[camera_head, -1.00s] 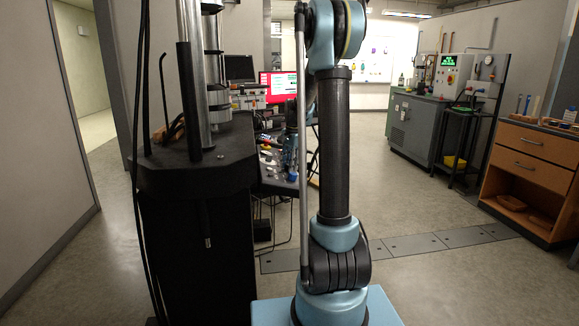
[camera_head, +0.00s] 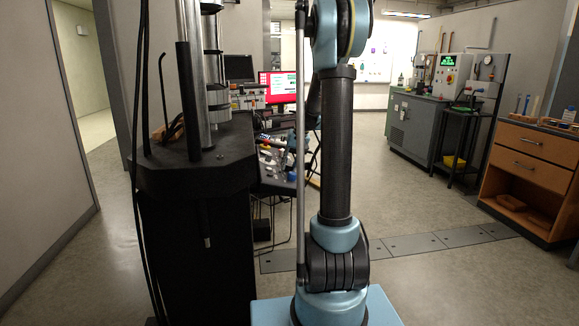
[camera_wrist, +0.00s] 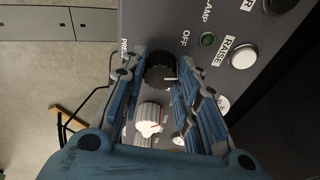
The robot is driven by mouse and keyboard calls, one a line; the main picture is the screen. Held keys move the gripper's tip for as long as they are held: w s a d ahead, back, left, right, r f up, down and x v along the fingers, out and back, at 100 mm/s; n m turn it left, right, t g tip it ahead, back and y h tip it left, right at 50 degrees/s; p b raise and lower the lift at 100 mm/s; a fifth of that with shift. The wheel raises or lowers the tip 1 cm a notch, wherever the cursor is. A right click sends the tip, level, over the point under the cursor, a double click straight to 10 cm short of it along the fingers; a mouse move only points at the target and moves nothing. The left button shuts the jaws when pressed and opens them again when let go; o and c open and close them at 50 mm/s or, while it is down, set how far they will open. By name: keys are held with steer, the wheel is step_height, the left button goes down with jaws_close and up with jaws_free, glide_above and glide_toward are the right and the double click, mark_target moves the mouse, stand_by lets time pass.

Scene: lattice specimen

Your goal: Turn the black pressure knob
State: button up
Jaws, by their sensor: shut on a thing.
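The black pressure knob (camera_wrist: 160,70) is a ribbed round knob on a dark grey panel (camera_wrist: 205,20) in the wrist view. A partly covered label beginning "PRES" is beside it. My gripper (camera_wrist: 159,64) has one blue finger on each side of the knob and is shut on it. The fingers hide parts of the knob's sides. A short light mark shows at its right edge. In the head view my arm stands in front, and the knob cannot be made out.
A white knob (camera_wrist: 149,120) sits just below the black one, between the fingers. A white RAISE button (camera_wrist: 243,56) and a small green lamp (camera_wrist: 208,39) are to the right. In the head view, a black machine stand (camera_head: 195,175) is close on the left of my arm.

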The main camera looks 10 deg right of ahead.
steer(key=n+y, duration=0.1)
steer(key=n, duration=0.2)
steer(key=shift+d+n, duration=0.1)
steer(key=shift+n, duration=0.3)
steer(key=shift+n+y, duration=0.3)
steer(key=shift+n, duration=1.5)
steer(key=shift+g, duration=0.3)
steer(key=shift+d, duration=0.1)
steer(key=o, duration=1.1)
steer(key=shift+c, duration=0.2)
steer(key=v, duration=1.1)
steer(key=shift+d+r, duration=0.2)
steer(key=shift+r, duration=0.15)
